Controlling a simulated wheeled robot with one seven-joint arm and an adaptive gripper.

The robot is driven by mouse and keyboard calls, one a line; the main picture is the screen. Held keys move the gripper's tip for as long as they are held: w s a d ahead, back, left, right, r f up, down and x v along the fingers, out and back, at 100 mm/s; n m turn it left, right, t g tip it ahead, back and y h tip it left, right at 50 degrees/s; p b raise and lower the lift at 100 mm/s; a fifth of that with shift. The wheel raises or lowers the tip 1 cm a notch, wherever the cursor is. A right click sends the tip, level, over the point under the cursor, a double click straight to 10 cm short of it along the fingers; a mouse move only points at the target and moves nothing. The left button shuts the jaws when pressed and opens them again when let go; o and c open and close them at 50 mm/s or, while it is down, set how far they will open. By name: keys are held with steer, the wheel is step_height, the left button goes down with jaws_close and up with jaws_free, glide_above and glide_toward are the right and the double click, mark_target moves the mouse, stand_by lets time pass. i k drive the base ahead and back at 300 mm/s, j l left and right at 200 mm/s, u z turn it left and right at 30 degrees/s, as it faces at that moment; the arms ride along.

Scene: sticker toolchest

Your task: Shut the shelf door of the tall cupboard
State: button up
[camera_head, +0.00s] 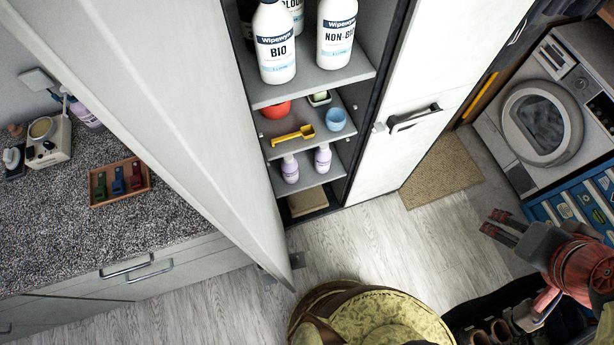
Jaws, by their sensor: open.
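The tall cupboard (360,85) stands in the upper middle with its shelf compartment exposed. Its shelf door (170,110) is a large pale panel standing wide open, swung out toward me and to the left.
The neighbouring door (400,150) is shut. A speckled counter (60,230) lies left, behind the open door. A washing machine (535,110) and mat (440,180) are right.

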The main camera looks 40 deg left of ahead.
mark_target(163, 77)
steer(key=k+z, duration=0.15)
steer(key=z, duration=1.25)
steer(key=l, duration=0.1)
steer(key=u, duration=0.45)
steer(key=k+u, duration=0.15)
steer(key=u, duration=0.8)
steer(key=k+u, duration=0.1)
steer(key=u, duration=0.4)
steer(key=j+u, duration=0.1)
steer(key=u, duration=0.35)
steer(key=k+j+u, duration=0.1)
steer(key=u, duration=0.85)
steer(key=j+u, duration=0.15)
steer(key=u, duration=0.35)
